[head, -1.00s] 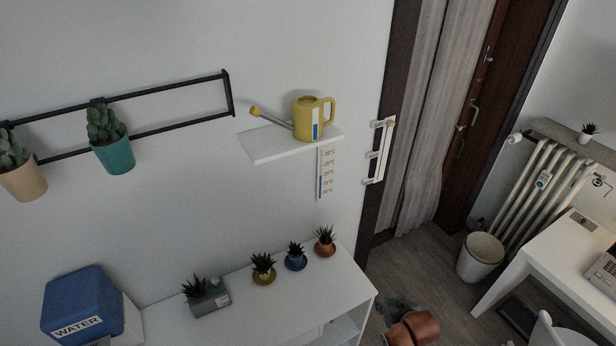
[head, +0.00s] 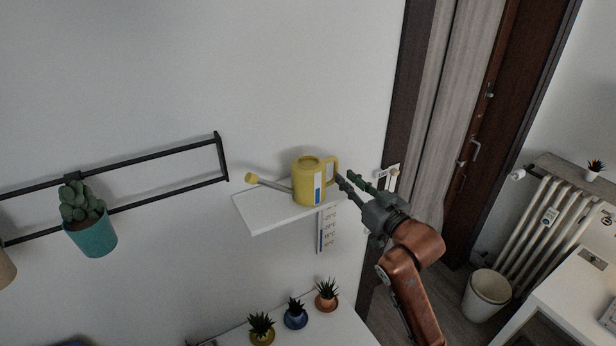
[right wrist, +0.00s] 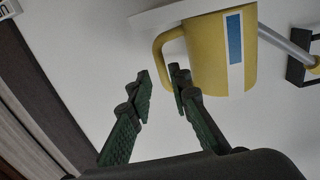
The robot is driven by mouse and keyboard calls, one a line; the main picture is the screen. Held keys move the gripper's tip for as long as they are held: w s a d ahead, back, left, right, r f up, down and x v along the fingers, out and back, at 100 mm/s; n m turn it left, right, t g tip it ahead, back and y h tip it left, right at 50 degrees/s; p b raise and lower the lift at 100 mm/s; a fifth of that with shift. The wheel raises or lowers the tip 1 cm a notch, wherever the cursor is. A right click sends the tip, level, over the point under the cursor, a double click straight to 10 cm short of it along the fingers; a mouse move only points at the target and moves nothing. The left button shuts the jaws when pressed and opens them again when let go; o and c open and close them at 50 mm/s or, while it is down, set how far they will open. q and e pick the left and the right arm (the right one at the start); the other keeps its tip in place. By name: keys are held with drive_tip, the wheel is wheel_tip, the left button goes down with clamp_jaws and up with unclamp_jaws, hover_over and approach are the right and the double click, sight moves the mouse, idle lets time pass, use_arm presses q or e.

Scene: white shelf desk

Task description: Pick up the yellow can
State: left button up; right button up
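The yellow can (head: 308,183) is a watering can with a long spout to the left and a handle on the right. It stands upright on a small white wall shelf (head: 262,216). My right gripper (head: 344,178) is open just right of the handle. In the right wrist view, the can (right wrist: 207,62) hangs upside down in the picture, and its handle (right wrist: 160,62) lies just beyond the gap between the open green fingers (right wrist: 160,82). I cannot tell whether a finger touches the handle. My left gripper is not in view.
A thermometer (head: 320,232) hangs on the wall under the shelf. A black wall rail holds a cactus in a teal pot (head: 92,236) at left. Several small potted plants, one in an orange pot (head: 327,300), stand on the white unit below. The wall above the can is clear.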

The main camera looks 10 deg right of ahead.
sight(337, 171)
drive_tip(key=x, duration=0.1)
drive_tip(key=p+x, duration=0.2)
drive_tip(key=x, duration=0.1)
drive_tip(key=shift+s+a+r, duration=0.1)
drive_tip(key=shift+a+r, duration=0.05)
drive_tip(key=shift+r, duration=0.15)
drive_tip(key=shift+f+x, duration=0.25)
drive_tip(key=shift+x, duration=0.75)
clamp_jaws()
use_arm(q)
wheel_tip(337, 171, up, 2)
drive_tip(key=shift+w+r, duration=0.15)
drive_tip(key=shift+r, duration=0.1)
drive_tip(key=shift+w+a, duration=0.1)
use_arm(e)
drive_tip(key=shift+r, duration=0.1)
